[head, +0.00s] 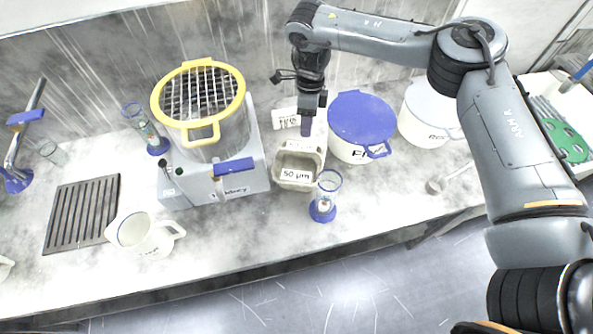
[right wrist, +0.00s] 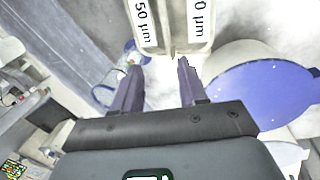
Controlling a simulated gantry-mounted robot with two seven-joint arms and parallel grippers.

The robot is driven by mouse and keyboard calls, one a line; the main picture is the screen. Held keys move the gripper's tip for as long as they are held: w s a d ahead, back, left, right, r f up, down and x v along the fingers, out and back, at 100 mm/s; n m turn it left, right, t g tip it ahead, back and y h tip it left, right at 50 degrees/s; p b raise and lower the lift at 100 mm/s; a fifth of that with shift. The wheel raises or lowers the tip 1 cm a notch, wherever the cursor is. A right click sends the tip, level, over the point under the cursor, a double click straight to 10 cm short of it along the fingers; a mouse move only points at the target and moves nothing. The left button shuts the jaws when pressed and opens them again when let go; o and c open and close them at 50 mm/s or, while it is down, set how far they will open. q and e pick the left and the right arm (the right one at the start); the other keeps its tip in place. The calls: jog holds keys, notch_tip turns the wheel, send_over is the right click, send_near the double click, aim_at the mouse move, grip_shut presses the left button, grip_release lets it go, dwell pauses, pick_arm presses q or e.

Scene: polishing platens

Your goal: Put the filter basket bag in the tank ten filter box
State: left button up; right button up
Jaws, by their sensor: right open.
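A cream, open-topped box or bag labelled "50 µm" (head: 295,165) stands on the counter right of the yellow-topped machine. A white piece with a less legible label (head: 285,118) is just behind it. My right gripper (head: 308,127) is open and points down at the cream piece's back right edge. In the right wrist view, its two dark purple fingers (right wrist: 158,82) are apart, with cream pieces labelled "50 µm" (right wrist: 146,30) and "0 µm" (right wrist: 203,28) just beyond the tips. I cannot tell whether they touch. My left gripper is out of view.
The machine (head: 225,175) with a yellow-rimmed mesh top stands left. A blue-lidded bucket (head: 361,118) and a white-lidded bucket (head: 428,105) are close on the right. A blue-based glass cylinder (head: 326,192) stands in front. A white jug (head: 145,233) is at the front left.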

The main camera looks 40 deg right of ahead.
aim_at(302, 151)
jog(key=f, duration=0.5)
jog(key=f+b, duration=0.1)
jog(key=f, duration=0.1)
jog(key=shift+s+a+f, duration=0.25)
jog(key=shift+a, duration=0.15)
jog(key=shift+w+a+f, duration=0.1)
jog(key=shift+a+f, duration=0.1)
jog(key=shift+f, duration=1.15)
jog(key=shift+w+a+f, duration=0.1)
jog(key=shift+a+f, duration=0.1)
jog(key=shift+f, duration=1.15)
grip_shut()
